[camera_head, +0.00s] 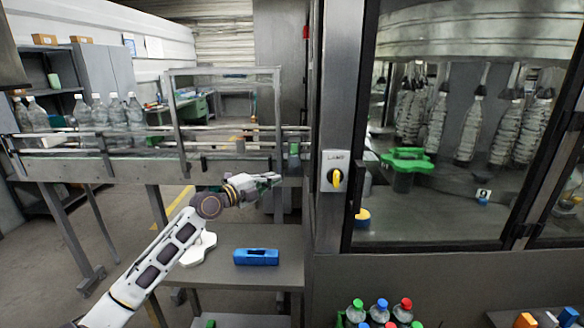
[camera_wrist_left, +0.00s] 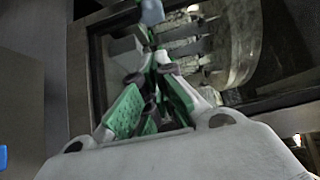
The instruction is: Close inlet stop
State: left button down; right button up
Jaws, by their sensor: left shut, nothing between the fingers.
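My left gripper (camera_head: 272,179) is shut and empty, just below the right end of the conveyor (camera_head: 100,167), near the machine's steel post. In the left wrist view its green-padded fingers (camera_wrist_left: 158,66) come together toward the machine window. A small grey-green block (camera_head: 294,150) sits at the conveyor's right end, just above and right of the fingertips; I cannot tell whether it is the inlet stop. I cannot tell whether the fingers touch anything. My right gripper is not in view.
Clear bottles (camera_head: 117,110) stand on the conveyor at the left. A blue block (camera_head: 256,257) lies on the grey table (camera_head: 235,272) below. A panel with a yellow knob (camera_head: 336,179) is on the post (camera_head: 332,226). Behind the window are hanging bottles (camera_head: 468,132) and a green part (camera_head: 407,160).

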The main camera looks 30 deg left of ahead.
pick_arm(q)
jog(key=a+p+x, duration=0.2)
jog(key=p+x, duration=0.2)
jog(key=x, duration=0.8)
jog(key=shift+w+a, duration=0.25)
jog(key=shift+w, duration=0.15)
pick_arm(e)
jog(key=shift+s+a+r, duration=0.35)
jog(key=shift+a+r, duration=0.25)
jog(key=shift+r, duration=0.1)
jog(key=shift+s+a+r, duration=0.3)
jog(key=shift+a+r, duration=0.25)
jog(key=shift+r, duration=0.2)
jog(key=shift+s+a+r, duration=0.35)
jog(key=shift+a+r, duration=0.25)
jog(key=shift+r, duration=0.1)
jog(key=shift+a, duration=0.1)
